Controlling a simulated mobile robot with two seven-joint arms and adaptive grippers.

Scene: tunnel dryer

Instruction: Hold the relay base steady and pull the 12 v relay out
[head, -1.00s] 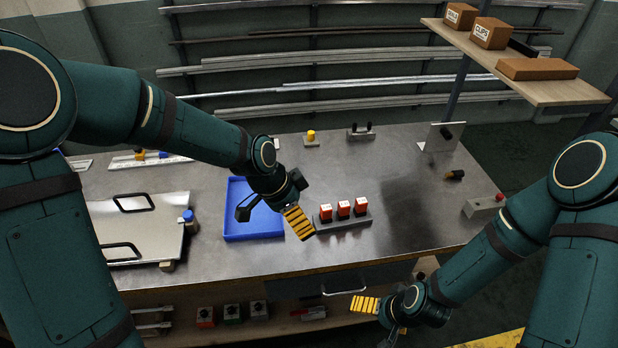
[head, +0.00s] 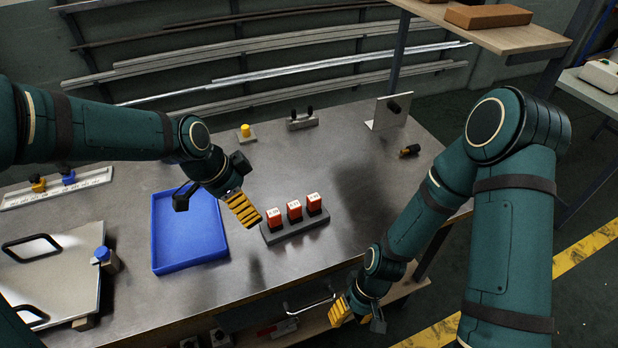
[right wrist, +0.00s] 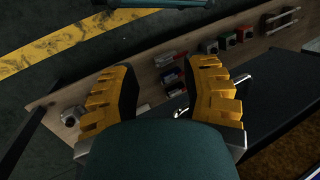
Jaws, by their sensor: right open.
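Three orange-red relays with white tops, the left one (head: 273,217), the middle one (head: 294,211) and the right one (head: 314,203), stand upright in a row on a dark grey relay base (head: 297,231) on the bench. Their labels are too small to read, so I cannot tell which is the 12 V one. My left gripper (head: 245,212) is just left of the base, yellow finger pad angled down near its left end; contact and opening are unclear. My right gripper (head: 356,314) is low by the bench's front edge, open and empty; its spread fingers show in the right wrist view (right wrist: 162,95).
A blue tray (head: 190,263) lies left of the base. A panel with black handles (head: 48,275) is at the front left. A yellow-knobbed block (head: 246,134), a double-post block (head: 301,122) and an upright plate (head: 388,111) stand behind. The bench right of the base is clear.

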